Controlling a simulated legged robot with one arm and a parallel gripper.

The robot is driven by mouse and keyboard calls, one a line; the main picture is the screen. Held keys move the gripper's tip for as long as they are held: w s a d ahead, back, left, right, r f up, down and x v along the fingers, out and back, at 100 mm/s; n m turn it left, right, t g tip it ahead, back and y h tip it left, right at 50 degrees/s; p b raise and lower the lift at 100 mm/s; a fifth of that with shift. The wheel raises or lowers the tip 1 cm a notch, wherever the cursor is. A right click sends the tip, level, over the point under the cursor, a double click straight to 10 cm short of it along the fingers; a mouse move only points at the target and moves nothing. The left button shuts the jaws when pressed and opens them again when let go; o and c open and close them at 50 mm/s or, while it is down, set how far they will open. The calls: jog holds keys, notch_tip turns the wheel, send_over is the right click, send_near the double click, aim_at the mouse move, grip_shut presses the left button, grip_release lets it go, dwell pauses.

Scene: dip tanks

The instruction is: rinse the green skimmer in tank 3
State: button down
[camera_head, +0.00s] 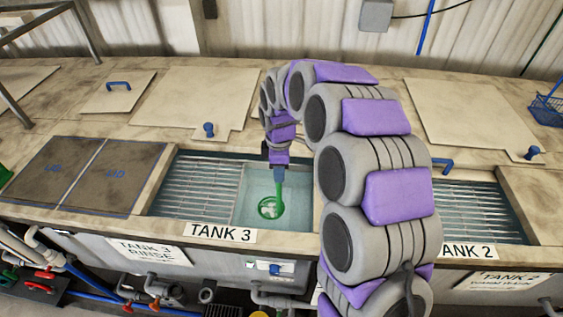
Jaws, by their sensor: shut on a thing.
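The green skimmer (270,208) hangs head down from my gripper (279,172), its handle pointing up. My gripper is shut on the top of the handle. The skimmer's round head is over or in the open, ungrated bay of tank 3 (295,197), near that bay's left part. I cannot tell how deep it sits in the water. A white label (220,233) on the tank's front edge reads TANK 3, and a lower sign (148,252) reads TANK 3 RINSE.
A metal grating (193,187) covers the left part of tank 3's opening. Dark lid panels (85,175) lie farther left. Tank 2's grated opening (465,210) is to the right, partly behind my arm. A blue wire basket (547,108) stands at the far right.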

aim_at(280, 198)
jog(key=f, duration=0.2)
jog(key=a+f+b, duration=0.1)
jog(key=f, duration=0.1)
jog(key=shift+a, duration=0.1)
jog(key=f, duration=0.3)
jog(key=f+b, duration=0.1)
jog(key=f, duration=0.1)
jog(key=d+f+b, duration=0.1)
jog(key=f, duration=0.2)
jog(key=shift+f, duration=0.35)
jog(key=shift+a+f, duration=0.4)
jog(key=shift+f, duration=0.3)
jog(key=shift+d, duration=0.6)
jog(key=shift+w+a, duration=0.25)
jog(key=shift+a, duration=1)
jog(key=shift+s+d, duration=0.2)
jog(key=shift+d, duration=1.05)
